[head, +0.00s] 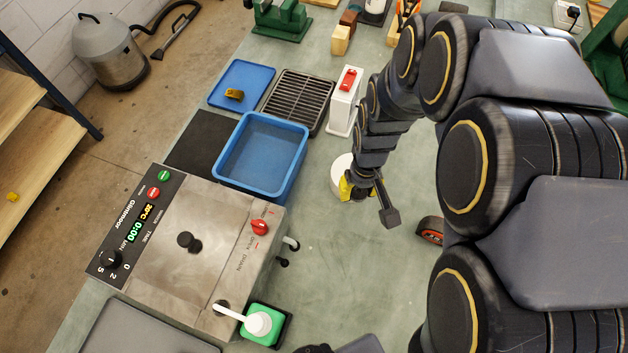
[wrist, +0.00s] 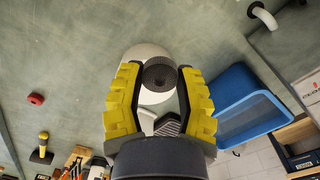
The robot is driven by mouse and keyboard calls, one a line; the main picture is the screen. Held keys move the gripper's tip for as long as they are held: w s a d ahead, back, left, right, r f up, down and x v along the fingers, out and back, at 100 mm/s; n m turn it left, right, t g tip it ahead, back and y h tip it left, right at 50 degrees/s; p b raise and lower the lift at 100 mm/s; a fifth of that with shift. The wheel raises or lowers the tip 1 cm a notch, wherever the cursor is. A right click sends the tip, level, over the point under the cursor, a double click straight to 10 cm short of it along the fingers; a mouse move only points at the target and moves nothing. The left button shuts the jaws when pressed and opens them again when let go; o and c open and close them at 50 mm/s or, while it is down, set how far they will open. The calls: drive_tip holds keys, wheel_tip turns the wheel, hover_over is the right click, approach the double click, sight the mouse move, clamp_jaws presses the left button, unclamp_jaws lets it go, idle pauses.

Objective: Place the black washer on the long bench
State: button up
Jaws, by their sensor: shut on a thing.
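The black washer (wrist: 159,74) is a thick dark ring with a small centre hole, seen in the wrist view between my yellow fingertips. My gripper (wrist: 158,88) is shut on it, a finger on each side. In the head view my gripper (head: 346,188) is low over the middle of the long bench (head: 325,230), which has a grey-green top. The washer cannot be made out there. A round white object (head: 341,163) is right beside my gripper; it also shows behind the washer in the wrist view (wrist: 146,53). I cannot tell whether the washer touches it.
A blue tub (head: 262,152), a dark rack (head: 298,100), a blue tray (head: 240,84) and a white box with a red switch (head: 345,98) stand to the left and behind. A steel machine (head: 190,250) is at the front left. Bare bench lies in front of my gripper.

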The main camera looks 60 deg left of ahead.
drive_tip(key=n, duration=0.2)
approach(329, 220)
drive_tip(key=shift+f, duration=3.9)
drive_tip(key=shift+f, duration=0.1)
drive_tip(key=o, duration=0.7)
wheel_tip(329, 220, up, 12)
drive_tip(key=shift+r, duration=0.15)
